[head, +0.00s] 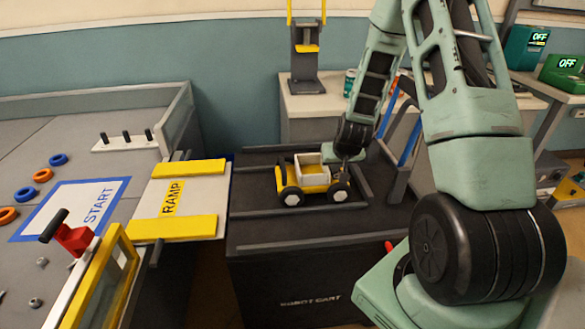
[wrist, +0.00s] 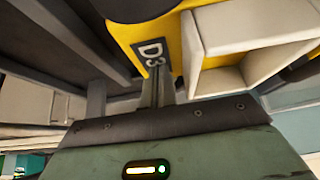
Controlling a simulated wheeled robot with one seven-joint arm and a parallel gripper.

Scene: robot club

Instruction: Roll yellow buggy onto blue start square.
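The yellow buggy (head: 310,180) with black wheels and a white open box on top stands upright on the dark robot cart (head: 330,224). The start square (head: 75,208), white with a blue border and the word START, is on the grey table to the left and is empty. A ramp (head: 190,197) with yellow side strips lies between cart and table. My gripper (head: 345,157) is at the right end of the buggy. In the wrist view its fingers (wrist: 158,88) look closed together, close against the buggy's yellow end (wrist: 160,45) beside the D3 label; contact is unclear.
Grey rails (head: 290,243) edge the cart top. A yellow-framed panel (head: 105,285) with a red lever (head: 72,238) stands at the table's near edge. Orange and blue rings (head: 42,175) and a peg rack (head: 126,141) lie beyond the square. The cart between buggy and ramp is clear.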

